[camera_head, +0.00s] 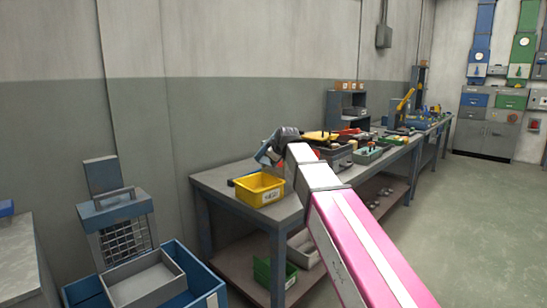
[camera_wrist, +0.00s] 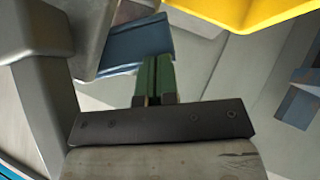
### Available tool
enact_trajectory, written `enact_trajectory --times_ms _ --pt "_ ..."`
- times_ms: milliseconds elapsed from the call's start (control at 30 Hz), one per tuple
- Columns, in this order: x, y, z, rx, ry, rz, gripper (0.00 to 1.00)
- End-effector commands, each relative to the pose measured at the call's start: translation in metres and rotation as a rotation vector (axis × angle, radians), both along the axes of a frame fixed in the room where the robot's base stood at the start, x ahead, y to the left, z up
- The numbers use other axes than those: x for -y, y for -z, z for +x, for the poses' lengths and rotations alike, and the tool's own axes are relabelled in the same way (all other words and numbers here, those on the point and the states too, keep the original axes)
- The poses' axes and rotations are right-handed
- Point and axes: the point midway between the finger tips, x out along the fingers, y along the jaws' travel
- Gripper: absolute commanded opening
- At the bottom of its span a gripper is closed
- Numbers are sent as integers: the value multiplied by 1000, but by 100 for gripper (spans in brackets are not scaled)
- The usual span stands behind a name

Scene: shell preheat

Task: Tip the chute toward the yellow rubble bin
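The yellow bin (camera_head: 259,192) stands on the near left end of the workbench, with a white label on its front. Part of it shows at the top right of the wrist view (camera_wrist: 245,14). My gripper (camera_wrist: 154,62) has green fingers close together, with no clear gap. A blue panel (camera_wrist: 128,45) lies just beyond the fingertips; I cannot tell whether they touch it. In the head view my arm hides the fingers, and a small blue part (camera_head: 266,154) shows beside my wrist, above and behind the bin. I cannot surely identify the chute.
The workbench (camera_head: 222,182) runs along the wall, crowded with trays and tools beyond my arm. At left stands a blue frame with a wire grate (camera_head: 125,240) and a grey tray (camera_head: 145,284). The right floor is clear.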

Motion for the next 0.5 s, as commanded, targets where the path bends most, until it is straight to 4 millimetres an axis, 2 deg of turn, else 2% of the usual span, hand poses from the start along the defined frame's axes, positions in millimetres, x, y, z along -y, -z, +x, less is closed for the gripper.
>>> enact_trajectory --times_ms 267,367,500 --pt "-1 -1 0 -1 0 2 0" --pt "-3 -8 -1 -1 0 2 0" --pt "-9 -27 -4 1 2 2 0"
